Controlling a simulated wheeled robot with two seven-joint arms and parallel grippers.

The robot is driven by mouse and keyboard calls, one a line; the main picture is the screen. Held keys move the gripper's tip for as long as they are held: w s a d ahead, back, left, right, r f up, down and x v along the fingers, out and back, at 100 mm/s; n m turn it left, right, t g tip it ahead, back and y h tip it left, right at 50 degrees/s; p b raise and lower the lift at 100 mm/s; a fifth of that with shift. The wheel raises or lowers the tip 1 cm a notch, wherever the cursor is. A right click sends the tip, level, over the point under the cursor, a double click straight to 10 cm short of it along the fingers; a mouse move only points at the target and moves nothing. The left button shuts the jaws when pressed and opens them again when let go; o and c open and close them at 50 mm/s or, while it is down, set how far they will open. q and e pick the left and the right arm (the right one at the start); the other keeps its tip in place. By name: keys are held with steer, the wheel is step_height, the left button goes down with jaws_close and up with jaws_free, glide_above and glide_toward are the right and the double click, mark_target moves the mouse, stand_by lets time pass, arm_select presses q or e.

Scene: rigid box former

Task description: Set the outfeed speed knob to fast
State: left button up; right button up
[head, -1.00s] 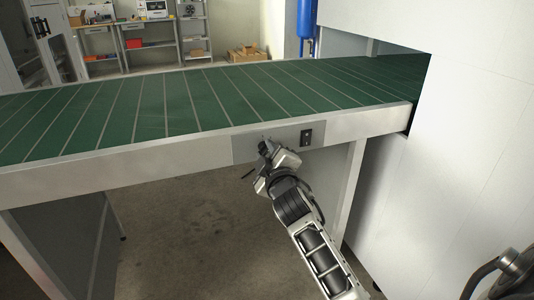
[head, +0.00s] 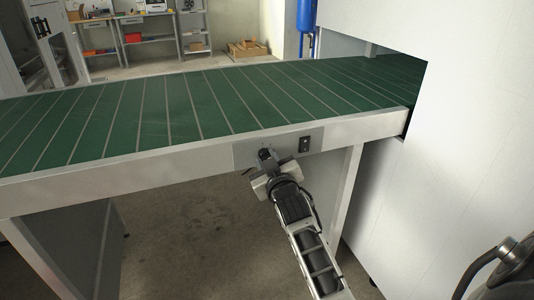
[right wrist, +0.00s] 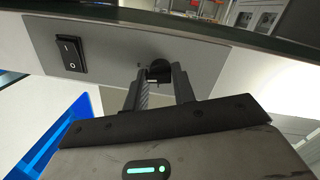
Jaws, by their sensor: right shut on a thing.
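The outfeed speed knob (right wrist: 159,71) is a small dark round knob on the grey control plate (right wrist: 205,62) at the conveyor's front side. In the right wrist view my right gripper (right wrist: 160,80) has its two fingers on either side of the knob, shut on it. In the head view the right gripper (head: 266,158) reaches up to the plate and mostly hides the knob (head: 264,152). The knob's pointer and any speed marks are too small to read. My left gripper does not show.
A black rocker switch (head: 304,145) marked I and O sits on the plate beside the knob; it also shows in the right wrist view (right wrist: 69,54). The green conveyor belt (head: 190,105) runs above. A white machine wall (head: 460,150) stands at the right.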

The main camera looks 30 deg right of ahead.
arm_select(q)
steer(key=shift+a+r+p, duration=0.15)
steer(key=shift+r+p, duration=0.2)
steer(key=shift+p, duration=0.35)
arm_select(e)
steer(key=shift+a+f+m, duration=0.1)
steer(key=shift+m, duration=1)
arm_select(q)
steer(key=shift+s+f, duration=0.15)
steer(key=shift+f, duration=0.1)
arm_select(e)
steer(key=o, duration=1)
steer(key=shift+c, duration=0.2)
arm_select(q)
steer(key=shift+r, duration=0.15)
